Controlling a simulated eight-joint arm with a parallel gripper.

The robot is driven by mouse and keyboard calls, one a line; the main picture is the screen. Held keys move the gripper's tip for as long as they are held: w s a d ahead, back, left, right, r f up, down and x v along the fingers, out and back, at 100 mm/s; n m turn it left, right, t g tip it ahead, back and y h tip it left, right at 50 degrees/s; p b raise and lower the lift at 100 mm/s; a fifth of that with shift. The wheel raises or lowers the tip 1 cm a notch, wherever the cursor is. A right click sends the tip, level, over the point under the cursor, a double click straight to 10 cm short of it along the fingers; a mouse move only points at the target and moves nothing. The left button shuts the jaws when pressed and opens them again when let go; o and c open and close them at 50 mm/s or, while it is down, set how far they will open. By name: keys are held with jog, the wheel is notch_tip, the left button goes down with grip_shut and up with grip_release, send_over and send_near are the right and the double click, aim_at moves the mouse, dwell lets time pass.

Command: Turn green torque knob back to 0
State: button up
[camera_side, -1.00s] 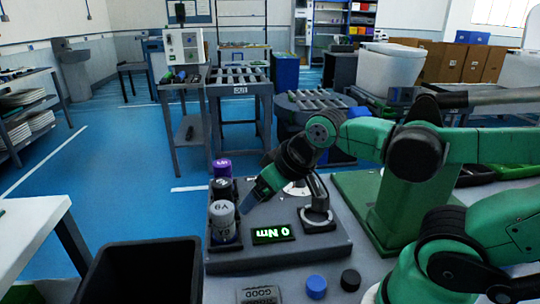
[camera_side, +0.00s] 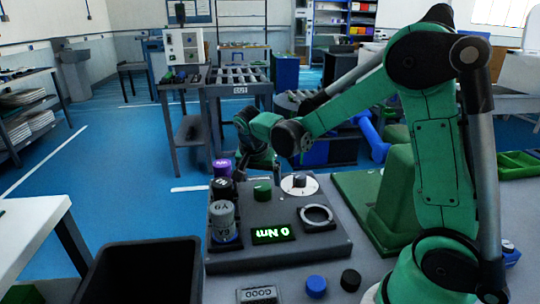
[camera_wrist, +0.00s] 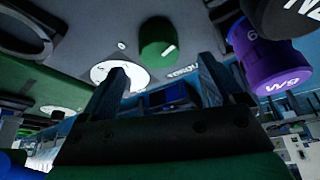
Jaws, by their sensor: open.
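The green torque knob (camera_side: 262,190) stands on the grey test panel (camera_side: 278,258), and its display (camera_side: 272,233) reads "0 Nm". My gripper (camera_side: 274,172) hangs above the back part of the panel, behind the knob. In the wrist view my gripper (camera_wrist: 160,85) has its two fingers spread with nothing between them. The knob is beyond the fingertips, apart from them. The left finger partly covers a white dial (camera_wrist: 132,72).
A white dial (camera_side: 299,187) with a dark knob and an empty ring holder (camera_side: 317,216) are right of the green knob. Purple (camera_side: 222,168), black and white-grey (camera_side: 222,221) canisters stand at the panel's left. A black bin (camera_side: 140,272) is in front. Blue (camera_side: 316,286) and black (camera_side: 350,280) caps lie nearby.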

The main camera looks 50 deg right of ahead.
aim_at(263, 186)
jog(key=shift+x, duration=2.15)
jog(key=c, duration=1.3)
